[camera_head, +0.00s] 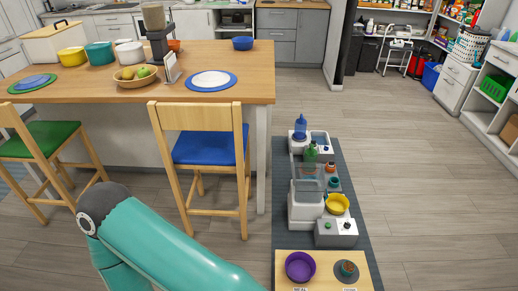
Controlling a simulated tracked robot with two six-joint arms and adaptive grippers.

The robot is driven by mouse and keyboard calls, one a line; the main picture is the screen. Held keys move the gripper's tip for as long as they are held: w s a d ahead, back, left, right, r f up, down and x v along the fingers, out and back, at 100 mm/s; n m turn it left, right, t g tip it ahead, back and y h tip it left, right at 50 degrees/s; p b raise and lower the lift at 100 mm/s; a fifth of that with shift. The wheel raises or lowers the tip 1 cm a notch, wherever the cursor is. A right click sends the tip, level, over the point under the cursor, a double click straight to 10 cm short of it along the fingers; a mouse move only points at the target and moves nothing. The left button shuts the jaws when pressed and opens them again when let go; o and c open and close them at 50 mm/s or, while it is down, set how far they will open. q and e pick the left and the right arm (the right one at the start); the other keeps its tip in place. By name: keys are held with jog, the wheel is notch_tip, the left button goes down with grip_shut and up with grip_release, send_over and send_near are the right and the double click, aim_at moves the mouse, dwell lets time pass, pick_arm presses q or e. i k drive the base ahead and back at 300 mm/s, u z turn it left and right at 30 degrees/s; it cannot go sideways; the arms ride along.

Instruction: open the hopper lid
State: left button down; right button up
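A white pet unit (305,212) stands on a grey mat on the floor, right of the table. A clear, see-through part (308,172) rises at its upper side; it may be the hopper or its lid, and I cannot tell if the lid is open or shut. A yellow bowl (337,205) sits at its right side. A grey box with small knobs (336,232) is at its near end. My teal arm enters at the lower left, well away from the unit. Neither gripper is in view.
A blue bottle (300,128) and green bottle (311,152) stand at the mat's far end. A wooden board (330,282) in front bears a purple bowl (300,266) and a small pot (347,269). Stools and a table (120,91) stand left. Floor to the right is clear.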

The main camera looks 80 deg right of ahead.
aim_at(292, 163)
jog(key=u, duration=0.15)
jog(key=i, duration=0.9)
jog(key=z, duration=1.45)
jog(key=i, duration=0.25)
jog(key=z, duration=2.3)
jog(key=k, duration=0.5)
jog(key=z, duration=0.4)
jog(key=i, duration=1.55)
jog(key=u, duration=0.4)
